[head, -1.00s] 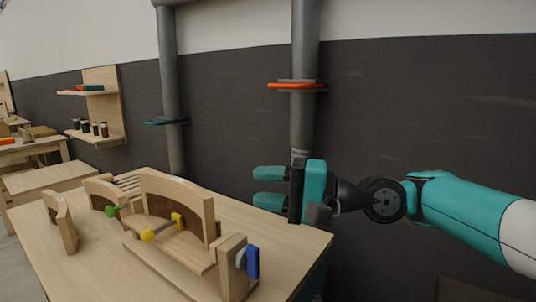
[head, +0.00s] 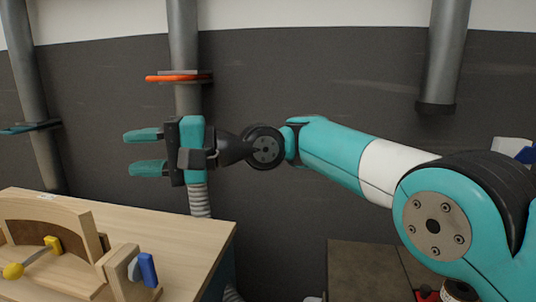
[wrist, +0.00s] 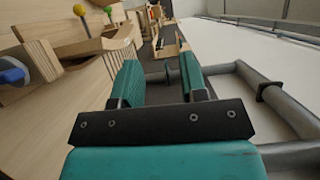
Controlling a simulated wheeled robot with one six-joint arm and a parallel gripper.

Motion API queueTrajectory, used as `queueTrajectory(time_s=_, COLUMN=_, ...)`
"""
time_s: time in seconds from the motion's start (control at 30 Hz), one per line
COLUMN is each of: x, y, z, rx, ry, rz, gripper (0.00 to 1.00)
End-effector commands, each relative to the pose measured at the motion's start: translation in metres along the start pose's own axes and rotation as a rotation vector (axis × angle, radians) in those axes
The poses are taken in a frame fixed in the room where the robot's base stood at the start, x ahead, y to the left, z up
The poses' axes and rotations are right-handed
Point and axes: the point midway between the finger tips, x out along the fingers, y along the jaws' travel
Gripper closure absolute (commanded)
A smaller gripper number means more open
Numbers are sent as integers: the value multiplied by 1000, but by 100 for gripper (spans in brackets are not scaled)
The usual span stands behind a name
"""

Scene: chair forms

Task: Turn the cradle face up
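A wooden curved form (head: 60,212) stands on the workbench (head: 185,240) at lower left of the head view, partly cut off by the frame edge. It carries a yellow ball handle (head: 13,271). A wooden block with a blue clamp piece (head: 147,270) stands at its right end. I cannot tell for sure which piece is the cradle. A slatted wooden piece (wrist: 118,60) shows left of my gripper in the wrist view. My gripper (head: 142,152) is open and empty, above and behind the bench; its fingers also show apart in the wrist view (wrist: 160,75).
A grey pipe (head: 184,50) with an orange clamp (head: 178,78) runs down the dark wall behind my gripper. Another pipe (head: 443,60) hangs at right. A low dark surface (head: 365,270) lies under my arm. The bench's right end is bare.

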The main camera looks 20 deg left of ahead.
Motion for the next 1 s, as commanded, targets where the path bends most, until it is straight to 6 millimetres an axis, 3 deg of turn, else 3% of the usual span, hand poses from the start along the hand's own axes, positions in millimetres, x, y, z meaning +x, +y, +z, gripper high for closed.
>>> queueTrajectory(time_s=0.17, x=-9, y=-6, z=-4, rx=-24, ry=32, rz=24, gripper=61)
queueTrajectory(time_s=0.27, x=-31, y=-14, z=-12, rx=-75, ry=98, rz=88, gripper=61)
queueTrajectory(time_s=0.4, x=-82, y=-21, z=-15, rx=-176, ry=219, rz=247, gripper=61)
queueTrajectory(time_s=0.57, x=-148, y=-18, z=3, rx=-268, ry=316, rz=467, gripper=61)
queueTrajectory(time_s=0.77, x=-230, y=4, z=63, rx=-325, ry=352, rz=754, gripper=61)
queueTrajectory(time_s=0.87, x=-267, y=20, z=106, rx=-330, ry=332, rz=892, gripper=61)
queueTrajectory(time_s=1.0, x=-310, y=50, z=179, rx=-311, ry=269, rz=1065, gripper=61)
